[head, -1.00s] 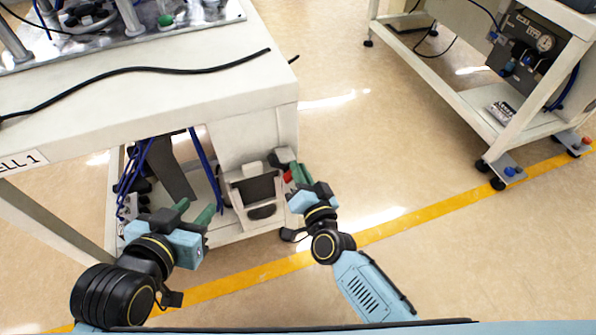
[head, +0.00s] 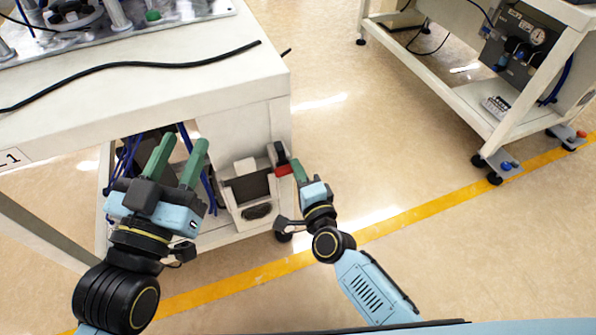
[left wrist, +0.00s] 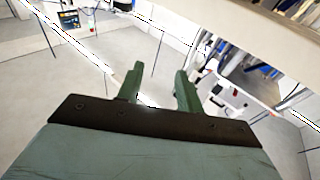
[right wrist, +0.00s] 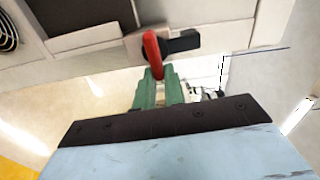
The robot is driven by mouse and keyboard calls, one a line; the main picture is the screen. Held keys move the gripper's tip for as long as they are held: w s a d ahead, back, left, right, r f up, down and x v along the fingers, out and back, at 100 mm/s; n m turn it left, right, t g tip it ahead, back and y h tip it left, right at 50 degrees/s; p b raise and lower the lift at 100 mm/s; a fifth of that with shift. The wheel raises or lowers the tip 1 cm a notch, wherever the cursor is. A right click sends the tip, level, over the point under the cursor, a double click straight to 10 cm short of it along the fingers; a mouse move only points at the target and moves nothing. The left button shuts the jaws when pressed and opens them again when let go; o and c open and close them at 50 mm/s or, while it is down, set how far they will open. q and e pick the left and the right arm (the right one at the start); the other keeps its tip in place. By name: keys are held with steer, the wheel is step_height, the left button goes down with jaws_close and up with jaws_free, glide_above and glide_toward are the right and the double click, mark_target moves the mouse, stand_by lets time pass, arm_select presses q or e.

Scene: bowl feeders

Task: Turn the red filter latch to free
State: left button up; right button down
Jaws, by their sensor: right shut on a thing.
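The red filter latch (right wrist: 153,52) sticks out from a black pivot piece (right wrist: 183,42) on the light grey filter unit in the right wrist view. In the head view the latch (head: 284,169) shows small at the right side of the filter unit (head: 250,190), under the table. My right gripper (right wrist: 158,78) has its green fingers shut on the outer end of the latch; it also shows in the head view (head: 297,170). My left gripper (head: 180,155) is open and empty, raised in front of the table's lower space, and its parted fingers show in the left wrist view (left wrist: 160,80).
The white table (head: 150,90) overhangs the filter unit and carries a black cable (head: 130,65). Blue hoses (head: 190,145) hang beneath it to the left. A second bench (head: 440,85) stands at the right. The floor between them is clear.

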arm_select(q)
steer(key=shift+s+d+r+t, duration=0.1)
steer(key=shift+s+r+t, duration=0.05)
steer(key=shift+r+t, duration=0.4)
arm_select(e)
steer(key=shift+f+m, duration=0.1)
steer(key=shift+m, duration=0.3)
steer(key=c, duration=1.5)
jaws_free()
